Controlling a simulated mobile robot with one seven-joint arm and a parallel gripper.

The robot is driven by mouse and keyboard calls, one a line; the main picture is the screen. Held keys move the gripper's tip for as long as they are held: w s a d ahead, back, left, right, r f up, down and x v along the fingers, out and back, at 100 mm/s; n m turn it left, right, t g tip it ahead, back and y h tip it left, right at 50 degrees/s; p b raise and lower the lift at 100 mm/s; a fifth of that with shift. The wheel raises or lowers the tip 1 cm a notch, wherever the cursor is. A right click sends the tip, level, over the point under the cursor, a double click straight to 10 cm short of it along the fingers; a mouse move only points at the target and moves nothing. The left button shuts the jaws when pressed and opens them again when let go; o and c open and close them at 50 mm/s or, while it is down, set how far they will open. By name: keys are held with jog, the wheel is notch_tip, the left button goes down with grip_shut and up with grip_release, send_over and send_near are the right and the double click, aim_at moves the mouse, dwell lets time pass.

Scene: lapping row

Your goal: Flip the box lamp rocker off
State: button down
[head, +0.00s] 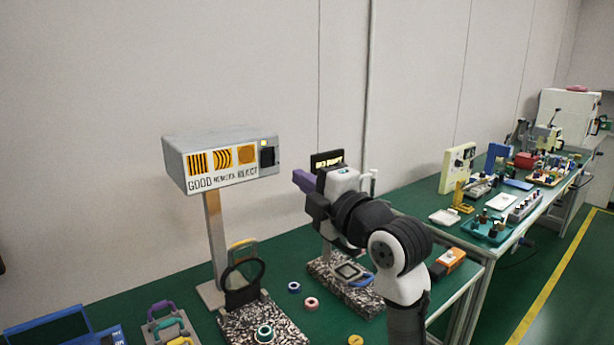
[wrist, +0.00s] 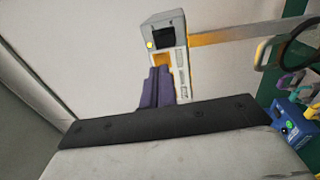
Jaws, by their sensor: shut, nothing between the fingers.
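The box lamp (head: 225,165) is a grey box on a post, its white front printed with three orange fringe pictures and the words GOOD, REWORK and REJECT. The black rocker (head: 267,157) is at the right end of its front, with a small pale yellow light beside it. The wrist view shows the rocker (wrist: 163,38) and the glowing yellow light (wrist: 150,45) too. My gripper (head: 299,179) has purple fingers and is to the right of the box, apart from it in the picture. The fingers (wrist: 157,87) are shut and empty, below the rocker in the wrist view.
The lamp's post (head: 214,240) stands on the green bench (head: 170,290). A black ring stand (head: 243,283) on a speckled granite block is in front of it. Another granite block (head: 345,285) is under my arm. Small rings lie between. The wall is close behind.

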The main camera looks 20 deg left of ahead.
aim_at(265, 153)
jog(key=p+x, duration=0.3)
jog(key=x, duration=0.6)
jog(key=shift+w+a+r+p, duration=0.1)
jog(key=shift+a+r+p, duration=0.1)
jog(key=shift+p, duration=0.15)
jog(key=shift+w+a+f, duration=0.15)
jog(key=shift+w+a, duration=0.15)
jog(key=shift+a, duration=0.05)
jog(key=shift+w+a+r+g+h, duration=0.1)
jog(key=shift+a+r+g+h, duration=0.05)
jog(key=shift+r+g+h, duration=0.2)
